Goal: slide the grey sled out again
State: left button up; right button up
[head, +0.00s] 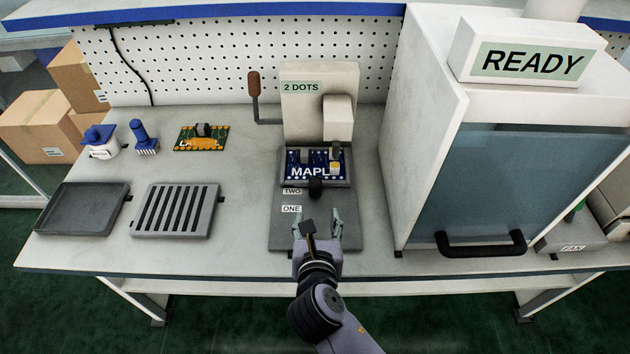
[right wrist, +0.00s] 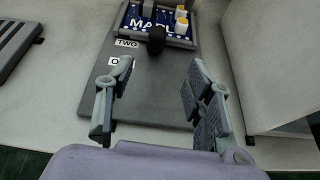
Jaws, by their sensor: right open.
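The grey sled (head: 344,182) sits at the back of its grey base (head: 346,226), under the head of the machine marked 2 DOTS (head: 306,110). It carries a blue board marked MAPL (head: 309,172). A black knob (head: 316,186) sticks out from the sled's front; it also shows in the right wrist view (right wrist: 156,40). Labels TWO (head: 292,191) and ONE (head: 291,209) are on the base in front of it. My right gripper (head: 319,218) is open and empty over the front of the base, in front of the knob and apart from it. My left gripper is not in view.
A cabinet with a black handle (head: 480,245) and a READY sign (head: 532,61) stands close on the right. The bench between rack and base is clear.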

aim_at(315, 184)
jog(key=shift+n, duration=0.3)
jog(key=x, duration=1.7)
jog(key=shift+w+a+r+b, duration=0.1)
jog(key=shift+w+a+b, duration=0.05)
jog(key=shift+w+b, duration=0.15)
jog(key=shift+c, duration=0.5)
grip_shut()
